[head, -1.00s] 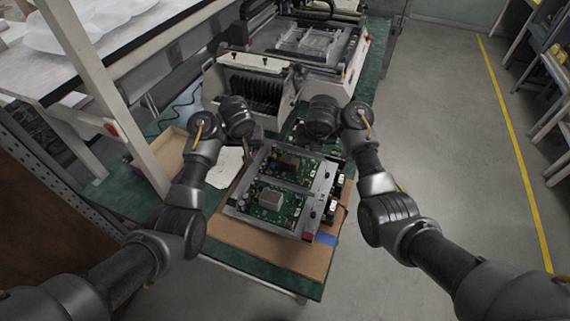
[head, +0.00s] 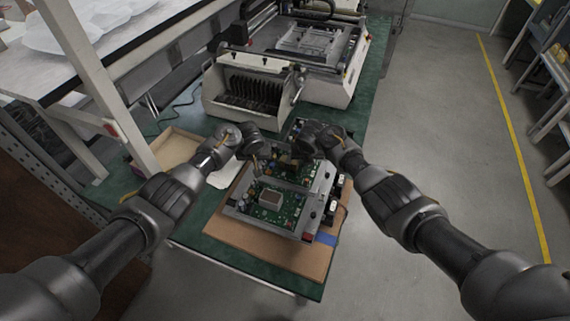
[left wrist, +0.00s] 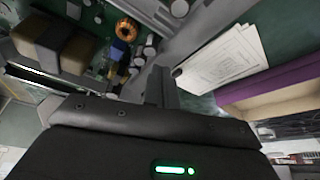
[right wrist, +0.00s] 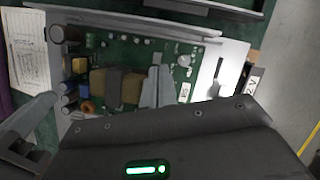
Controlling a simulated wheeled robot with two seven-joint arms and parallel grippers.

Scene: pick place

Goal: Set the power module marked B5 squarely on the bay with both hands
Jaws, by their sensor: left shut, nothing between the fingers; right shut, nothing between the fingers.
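The power module (head: 284,166), a green circuit board with brown blocks, lies in the far part of a grey metal frame (head: 238,209), apparently the bay. It also shows in the right wrist view (right wrist: 132,56), where a small white label seems to read B5. My left gripper (head: 258,167) is shut and empty by the module's left edge; its fingers (left wrist: 160,87) show beside the grey metal edge. My right gripper (right wrist: 158,91) is shut and empty over the board's near right part. In the head view the wrists partly hide the module, so its exact seating cannot be told.
A second green board with a grey block (head: 271,199) sits in the near part of the frame. The frame stands on a brown board (head: 270,247) on a green table. A shallow tray (head: 172,147) and a printed sheet (left wrist: 222,67) lie left. A large machine (head: 255,90) stands behind.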

